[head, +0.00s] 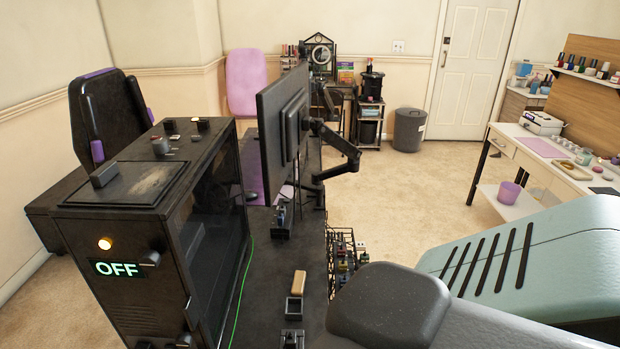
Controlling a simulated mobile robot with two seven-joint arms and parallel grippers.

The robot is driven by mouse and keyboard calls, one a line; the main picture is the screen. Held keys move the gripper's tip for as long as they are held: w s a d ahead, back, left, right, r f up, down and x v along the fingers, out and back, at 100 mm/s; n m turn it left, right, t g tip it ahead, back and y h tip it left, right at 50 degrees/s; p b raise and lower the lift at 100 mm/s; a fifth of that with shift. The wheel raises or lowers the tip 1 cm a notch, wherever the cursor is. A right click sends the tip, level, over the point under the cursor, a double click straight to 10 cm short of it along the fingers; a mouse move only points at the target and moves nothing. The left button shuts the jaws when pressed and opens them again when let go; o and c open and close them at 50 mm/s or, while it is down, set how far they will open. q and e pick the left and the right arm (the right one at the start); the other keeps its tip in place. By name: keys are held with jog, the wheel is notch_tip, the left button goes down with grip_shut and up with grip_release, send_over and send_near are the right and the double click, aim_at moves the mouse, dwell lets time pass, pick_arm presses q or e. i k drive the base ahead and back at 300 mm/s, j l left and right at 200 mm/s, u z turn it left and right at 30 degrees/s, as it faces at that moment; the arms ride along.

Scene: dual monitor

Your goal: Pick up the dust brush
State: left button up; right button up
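A small tan block-like piece (299,282) stands on the dark desk beside the computer case, above small black fittings. It may be the dust brush, but no bristles can be made out. The black computer case (85,235) fills the left front, with a pale dusty patch (152,184) on its top panel. Neither of my grippers shows in the head view.
A black monitor (283,130) on an arm stands behind the tan piece. A green cable (241,290) runs along the case. Large grey and teal parts cover the lower right. Open carpet (415,190) lies beyond.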

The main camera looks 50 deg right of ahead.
aim_at(300, 278)
jog(key=l, duration=1.8)
